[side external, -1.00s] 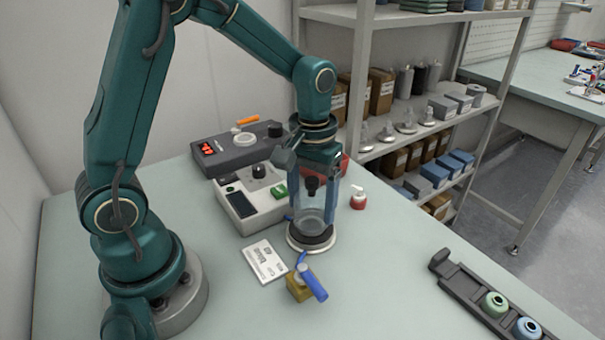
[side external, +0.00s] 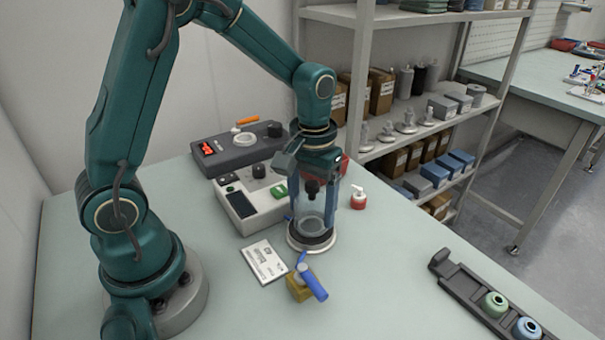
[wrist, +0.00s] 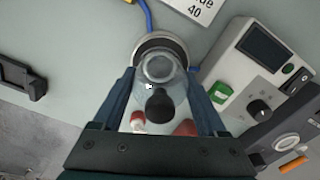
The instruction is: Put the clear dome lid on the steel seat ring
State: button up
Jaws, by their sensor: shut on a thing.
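The clear dome lid (side external: 312,206) is a see-through bell with a dark knob (side external: 312,187) on top. My gripper (side external: 334,196) is shut on it, with one blue finger on each side. The steel seat ring (side external: 296,242) lies on the bench directly below the lid. In the side view the lid's lower edge appears at or just above the ring; I cannot tell whether they touch. In the wrist view the lid (wrist: 165,85) lies between the fingers and overlaps the ring (wrist: 152,42), covering part of it.
A grey control box (side external: 250,207) stands close on the left, with a second box with a red display (side external: 238,153) behind it. A white label card (side external: 264,262), a brass valve with a blue handle (side external: 301,285) and a red bottle (side external: 358,200) are nearby. A dark rack (side external: 463,291) lies at the right.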

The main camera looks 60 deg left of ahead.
aim_at(312, 184)
jog(key=shift+f, duration=0.25)
jog(key=o, duration=1.3)
jog(key=shift+r, duration=0.1)
jog(key=shift+r, duration=3.45)
